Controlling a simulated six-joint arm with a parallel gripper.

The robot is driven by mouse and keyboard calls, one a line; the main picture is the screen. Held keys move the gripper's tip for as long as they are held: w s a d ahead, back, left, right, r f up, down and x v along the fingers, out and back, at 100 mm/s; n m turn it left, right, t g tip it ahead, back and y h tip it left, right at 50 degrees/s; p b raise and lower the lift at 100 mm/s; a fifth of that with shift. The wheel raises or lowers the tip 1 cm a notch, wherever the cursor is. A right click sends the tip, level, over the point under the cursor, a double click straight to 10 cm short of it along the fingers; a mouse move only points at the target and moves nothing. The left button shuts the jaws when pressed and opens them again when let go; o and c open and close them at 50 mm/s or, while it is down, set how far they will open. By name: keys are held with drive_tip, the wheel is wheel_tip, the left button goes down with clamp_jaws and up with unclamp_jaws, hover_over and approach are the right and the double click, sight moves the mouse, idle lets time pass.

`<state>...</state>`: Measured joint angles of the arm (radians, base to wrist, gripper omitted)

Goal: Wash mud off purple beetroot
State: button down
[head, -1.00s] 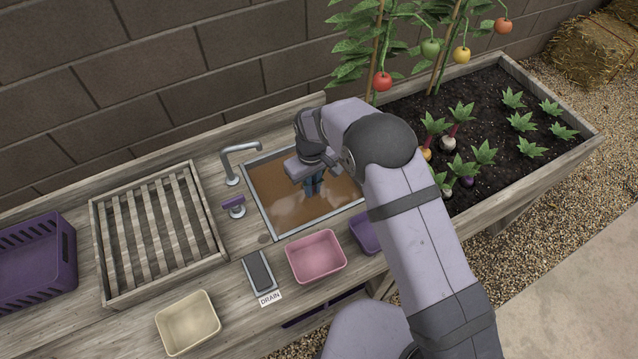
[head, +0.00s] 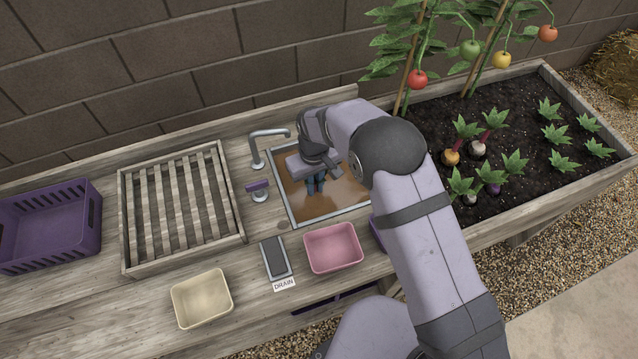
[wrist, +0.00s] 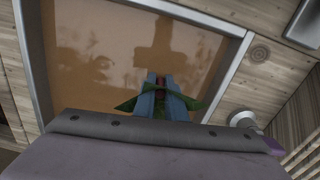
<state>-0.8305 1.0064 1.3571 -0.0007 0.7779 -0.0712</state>
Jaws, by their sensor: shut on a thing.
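My gripper (head: 315,184) points down over the sink (head: 279,199), low at the brown, muddy water (head: 335,204). In the wrist view my gripper (wrist: 166,104) is shut on a plant with green leaves and a reddish stem, taken as the beetroot (wrist: 126,105). The leaves stick out on both sides of the blue fingers. Its root is hidden behind the fingers and gripper body, so I cannot see its mud or whether it is under water. The grey tap (head: 268,134) stands at the sink's left, above a purple-topped handle (head: 258,187).
A slatted wooden rack (head: 180,205) and a purple crate (head: 45,228) stand left. A drain pedal (head: 275,258), a pink tub (head: 333,250) and a cream tub (head: 202,300) are in front. The planted bed (head: 590,180) with vegetables and tomatoes lies right.

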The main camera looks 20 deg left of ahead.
drive_tip(key=shift+w+d, duration=0.1)
idle(0.3)
drive_tip(key=w+d, duration=0.3)
drive_tip(key=shift+w+d, duration=0.2)
drive_tip(key=shift+w, duration=0.05)
idle(0.4)
drive_tip(key=shift+r, duration=0.1)
wheel_tip(320, 180, up, 17)
drive_tip(key=p, duration=1.1)
drive_tip(key=shift+p, duration=0.35)
drive_tip(key=shift+d, duration=0.1)
idle(0.4)
drive_tip(key=w+d+r+m, duration=0.2)
drive_tip(key=d+m, duration=0.1)
drive_tip(key=d, duration=0.7)
drive_tip(key=w+d+r+m, duration=0.1)
drive_tip(key=w+d+m, duration=0.15)
drive_tip(key=d, duration=0.65)
drive_tip(key=s+d+r+m, duration=0.1)
drive_tip(key=s+d+m, duration=0.1)
drive_tip(key=d, duration=0.5)
drive_tip(key=s+d+r+m, duration=0.1)
drive_tip(key=s+d+m, duration=0.2)
drive_tip(key=d, duration=0.4)
drive_tip(key=shift+s+d, duration=0.4)
drive_tip(key=shift+s, duration=0.05)
